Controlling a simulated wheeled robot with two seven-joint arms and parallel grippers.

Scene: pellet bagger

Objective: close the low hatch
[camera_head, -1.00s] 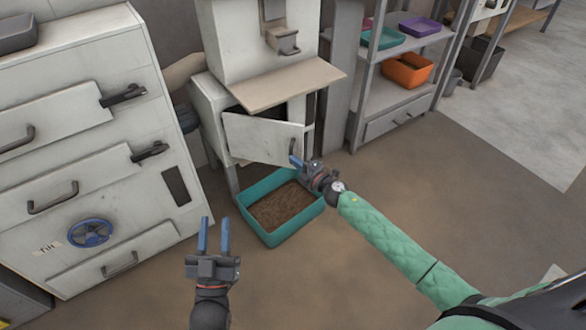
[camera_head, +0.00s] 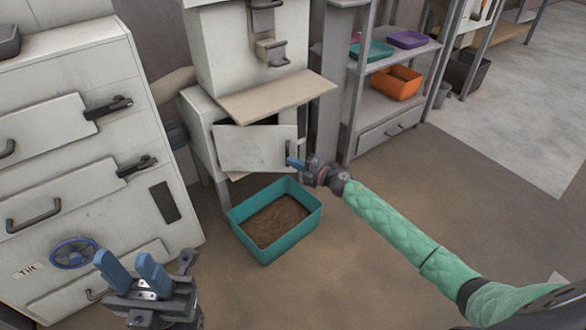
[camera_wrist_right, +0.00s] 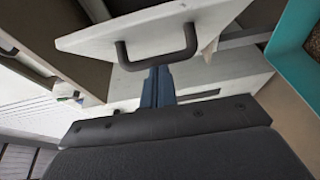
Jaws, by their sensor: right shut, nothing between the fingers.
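The low hatch (camera_head: 250,149) is a pale panel on the front of the white bagger, hanging partly open with a dark gap above its top edge. It carries a dark bar handle (camera_wrist_right: 157,50), seen close in the right wrist view. My right gripper (camera_head: 292,162) is shut and empty, its blue fingers at the hatch's right edge by the handle. In the right wrist view its fingers (camera_wrist_right: 158,85) end just below the handle; I cannot tell if they touch. My left gripper (camera_head: 131,272) is open and empty at the lower left, away from the hatch.
A teal bin (camera_head: 275,222) of brown pellets stands on the floor below the hatch. A beige ledge (camera_head: 277,95) juts out above the hatch. A large white cabinet (camera_head: 80,150) with handles stands left. Shelving (camera_head: 385,105) with bins stands right. The floor at right is clear.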

